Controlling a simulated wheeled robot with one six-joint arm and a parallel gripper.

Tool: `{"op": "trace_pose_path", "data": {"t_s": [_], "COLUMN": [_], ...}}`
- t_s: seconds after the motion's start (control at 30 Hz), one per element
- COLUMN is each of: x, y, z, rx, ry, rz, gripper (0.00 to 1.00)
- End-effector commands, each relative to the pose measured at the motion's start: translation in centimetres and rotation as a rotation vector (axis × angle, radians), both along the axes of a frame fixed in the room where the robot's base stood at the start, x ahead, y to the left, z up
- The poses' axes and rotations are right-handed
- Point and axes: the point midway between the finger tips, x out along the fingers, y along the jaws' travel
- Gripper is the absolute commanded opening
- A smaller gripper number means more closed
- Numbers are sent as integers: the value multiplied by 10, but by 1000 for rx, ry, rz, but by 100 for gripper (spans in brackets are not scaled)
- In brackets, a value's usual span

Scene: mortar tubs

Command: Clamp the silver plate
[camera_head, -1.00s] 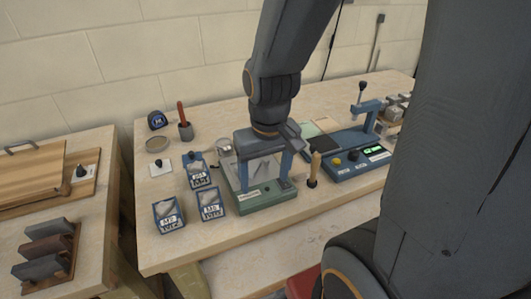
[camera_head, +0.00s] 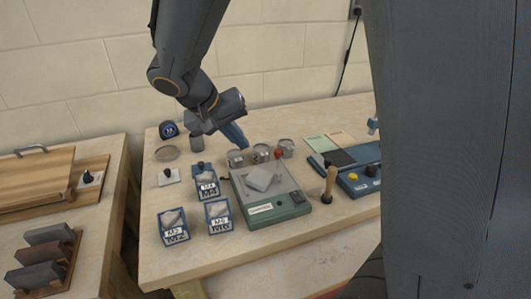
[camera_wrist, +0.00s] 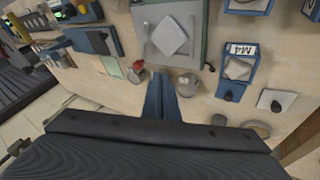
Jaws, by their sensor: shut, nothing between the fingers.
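The silver plate (camera_head: 260,178) is a pale grey square lying turned like a diamond on the green-grey fixture (camera_head: 268,212). In the wrist view the plate (camera_wrist: 170,37) lies on the same fixture (camera_wrist: 142,20), near the top. My gripper (camera_head: 243,146) is behind and left of the plate, above the round tins, apart from the plate. Its blue fingers (camera_wrist: 162,75) are together and empty.
Round metal tins (camera_head: 261,152) stand just behind the fixture. Labelled blue tubs (camera_head: 217,219) stand to its left. A wooden-handled tool (camera_head: 329,184) stands upright to its right, beside a blue device (camera_head: 362,180).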

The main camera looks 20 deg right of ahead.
Motion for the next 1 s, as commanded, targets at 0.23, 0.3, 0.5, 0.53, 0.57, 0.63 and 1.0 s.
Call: {"op": "trace_pose_path", "data": {"t_s": [0.23, 0.3, 0.5, 0.53, 0.57, 0.63, 1.0], "x": [15, 15, 15, 15, 15, 16, 33], "y": [7, 7, 7, 6, 6, 3, -29], "z": [9, 10, 9, 9, 8, 4, -46], "rx": [-32, -32, -32, -31, -31, -32, -32], "ry": [-62, -63, -61, -60, -60, -59, -56], "rz": [-19, -20, -20, -20, -20, -21, -22], "gripper": [0, 0, 0, 0, 0, 0, 0]}}
